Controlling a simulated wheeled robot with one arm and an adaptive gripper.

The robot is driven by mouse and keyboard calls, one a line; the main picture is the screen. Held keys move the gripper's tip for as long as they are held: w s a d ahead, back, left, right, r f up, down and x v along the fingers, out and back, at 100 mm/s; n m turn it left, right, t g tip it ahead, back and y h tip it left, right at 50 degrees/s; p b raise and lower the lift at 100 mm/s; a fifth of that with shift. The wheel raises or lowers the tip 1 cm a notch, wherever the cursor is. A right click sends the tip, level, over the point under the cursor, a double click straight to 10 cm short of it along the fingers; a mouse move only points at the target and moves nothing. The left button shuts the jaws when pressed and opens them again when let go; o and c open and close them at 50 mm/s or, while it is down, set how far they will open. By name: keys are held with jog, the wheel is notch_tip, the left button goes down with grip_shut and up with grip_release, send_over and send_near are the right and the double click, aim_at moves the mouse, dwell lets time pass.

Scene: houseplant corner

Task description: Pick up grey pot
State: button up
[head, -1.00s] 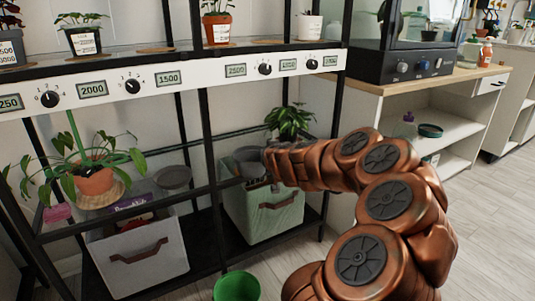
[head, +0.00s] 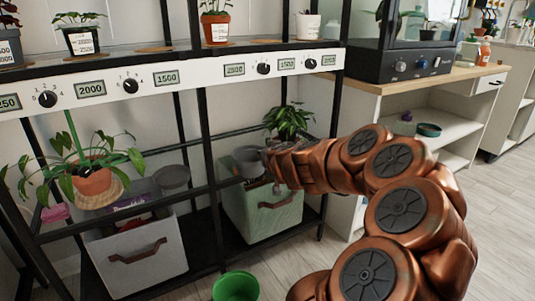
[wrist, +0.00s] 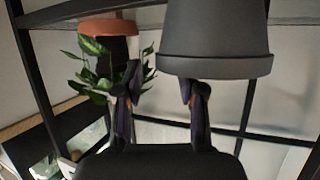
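A grey pot (head: 247,160) is at the light green bin in the head view, at the left of my arm's end. In the wrist view, which looks upside down, the grey pot (wrist: 215,35) fills the upper right, with its thick rim toward my gripper. My gripper (wrist: 160,88) is open, its two dark fingers apart. The right finger reaches the rim's edge in the picture; the left finger is left of the pot. I cannot tell whether either touches it. In the head view my gripper is mostly hidden by the arm.
The light green bin (head: 268,222) and a grey bin (head: 140,262) stand on the lower shelf. A second grey pot (head: 172,177) is over the grey bin. Leafy plants (head: 290,120) and black rack bars are close to the arm. A green pot (head: 237,287) stands in front.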

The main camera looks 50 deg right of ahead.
jog(key=v, duration=0.9)
jog(key=shift+o, duration=0.3)
jog(key=shift+w+f+p, duration=0.1)
jog(key=shift+w+p, duration=0.05)
jog(key=shift+p, duration=0.2)
